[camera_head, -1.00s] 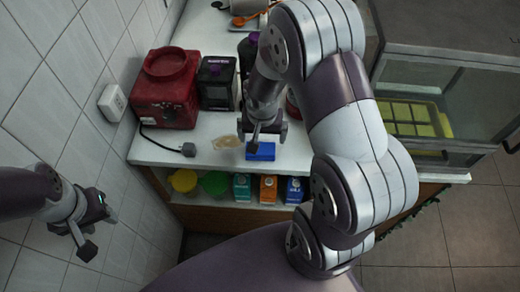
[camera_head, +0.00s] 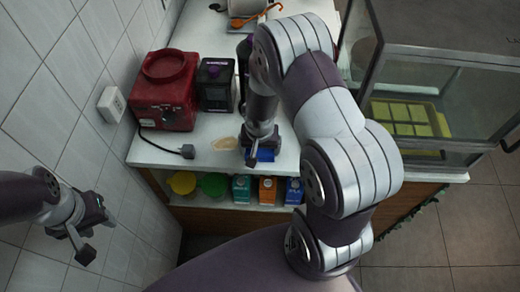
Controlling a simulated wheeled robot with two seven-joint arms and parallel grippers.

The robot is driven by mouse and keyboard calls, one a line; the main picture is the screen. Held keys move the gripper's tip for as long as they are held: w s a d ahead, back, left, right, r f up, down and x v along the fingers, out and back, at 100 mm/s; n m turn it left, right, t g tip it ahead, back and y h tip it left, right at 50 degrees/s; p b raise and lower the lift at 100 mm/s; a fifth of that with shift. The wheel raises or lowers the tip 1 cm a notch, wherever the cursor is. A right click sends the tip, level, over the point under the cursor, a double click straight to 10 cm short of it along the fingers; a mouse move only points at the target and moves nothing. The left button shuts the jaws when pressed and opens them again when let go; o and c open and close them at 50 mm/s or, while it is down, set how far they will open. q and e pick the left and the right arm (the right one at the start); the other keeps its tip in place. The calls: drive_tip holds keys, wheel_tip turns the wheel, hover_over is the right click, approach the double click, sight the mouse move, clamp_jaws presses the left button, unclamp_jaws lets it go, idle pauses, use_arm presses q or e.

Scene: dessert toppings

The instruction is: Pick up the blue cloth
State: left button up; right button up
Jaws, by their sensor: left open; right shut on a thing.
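The blue cloth (camera_head: 267,155) lies on the white counter near its front edge, partly hidden behind my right gripper. My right gripper (camera_head: 251,160) is down at the cloth and shut on it; the exact grip is hard to see. The cloth appears to be at counter level. My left gripper (camera_head: 84,246) is open and empty, at the lower left by the tiled wall, away from the counter.
A black plug (camera_head: 187,151) lies left of the cloth. A glass case (camera_head: 440,90) stands to the right. Cartons (camera_head: 268,189) line the shelf below.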

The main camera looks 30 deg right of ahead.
sight(261, 150)
wheel_tip(261, 150, up, 5)
drive_tip(key=shift+d+f, duration=0.15)
drive_tip(key=shift+f, duration=0.05)
drive_tip(key=s+d+r, duration=0.6)
drive_tip(key=s+d, duration=0.2)
drive_tip(key=shift+r+p, duration=0.2)
drive_tip(key=shift+p, duration=0.15)
